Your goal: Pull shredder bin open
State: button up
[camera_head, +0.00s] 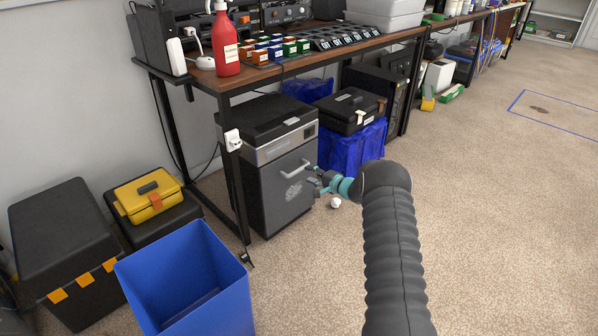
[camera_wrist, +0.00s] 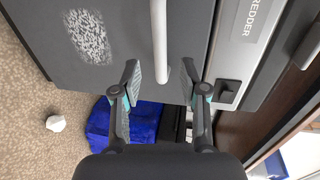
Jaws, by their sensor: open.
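The black and grey shredder (camera_head: 272,125) stands on the floor under the desk. Its dark bin front (camera_head: 285,187) looks flush with the body and carries a light handle (camera_head: 295,170). My gripper (camera_head: 320,182) is open, just right of and in front of the bin front. In the wrist view my gripper (camera_wrist: 160,68) has its fingers apart, with the end of the handle (camera_wrist: 159,40) showing between them. Neither finger clearly touches the handle, and I cannot tell how deep it sits between them. The bin front (camera_wrist: 110,45) fills the upper left there.
A blue crate (camera_head: 352,147) with a black case (camera_head: 349,110) on top stands right of the shredder. A desk leg (camera_head: 236,190) stands at its left. A blue open bin (camera_head: 190,283) is nearer left. A small white object (camera_head: 335,202) lies on the carpet. Open carpet (camera_head: 490,200) extends right.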

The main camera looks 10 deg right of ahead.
aim_at(299, 170)
jog(key=shift+x, duration=3.6)
jog(key=shift+c, duration=0.2)
grip_shut()
jog(key=shift+d, duration=0.1)
